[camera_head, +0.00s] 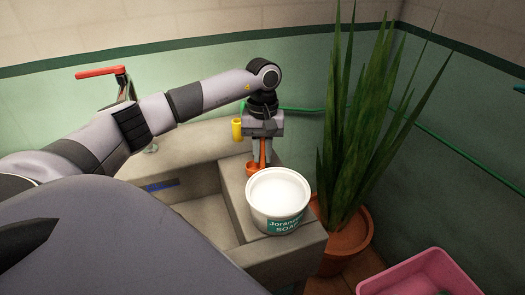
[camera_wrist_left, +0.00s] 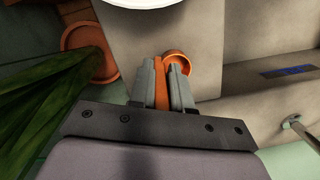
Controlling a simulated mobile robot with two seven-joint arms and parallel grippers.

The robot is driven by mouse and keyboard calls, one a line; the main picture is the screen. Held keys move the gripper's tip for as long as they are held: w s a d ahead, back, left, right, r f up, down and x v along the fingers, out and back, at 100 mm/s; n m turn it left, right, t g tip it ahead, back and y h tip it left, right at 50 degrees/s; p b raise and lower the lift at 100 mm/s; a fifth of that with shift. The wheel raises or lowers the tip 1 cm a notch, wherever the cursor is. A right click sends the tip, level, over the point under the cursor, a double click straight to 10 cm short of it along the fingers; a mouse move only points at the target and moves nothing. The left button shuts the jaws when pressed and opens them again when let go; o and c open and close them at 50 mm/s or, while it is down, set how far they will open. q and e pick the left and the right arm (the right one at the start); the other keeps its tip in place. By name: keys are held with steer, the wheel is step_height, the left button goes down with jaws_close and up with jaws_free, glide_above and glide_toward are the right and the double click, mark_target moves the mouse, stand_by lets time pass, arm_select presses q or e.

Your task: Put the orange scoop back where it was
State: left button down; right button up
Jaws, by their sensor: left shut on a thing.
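The orange scoop (camera_head: 252,169) hangs below my left gripper (camera_head: 262,158), with its handle between the fingers. In the left wrist view my left gripper (camera_wrist_left: 163,66) is shut on the orange handle, and the round cup of the scoop (camera_wrist_left: 177,59) shows just past the fingertips. A white tub with a green soap label (camera_head: 279,205) stands on the stone ledge, right beside and in front of the scoop. The scoop is outside the tub. Whether the cup touches the ledge I cannot tell. My right gripper is not in view.
The stone basin (camera_head: 288,248) has a narrow ledge under the tub. A tall potted plant (camera_head: 365,130) stands close on the right. A pink bin (camera_head: 425,275) is at lower right. A red-handled tap (camera_head: 100,72) is at left, and a yellow cylinder (camera_head: 237,130) is beside my wrist.

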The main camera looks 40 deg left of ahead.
arm_select(q)
steer(key=c, duration=1.1)
jaws_free()
steer(key=shift+f, duration=0.1)
steer(key=r, duration=0.8)
steer(key=w+a+r, duration=0.1)
steer(key=r, duration=0.3)
steer(key=shift+w+r, duration=0.1)
steer(key=shift+r, duration=0.05)
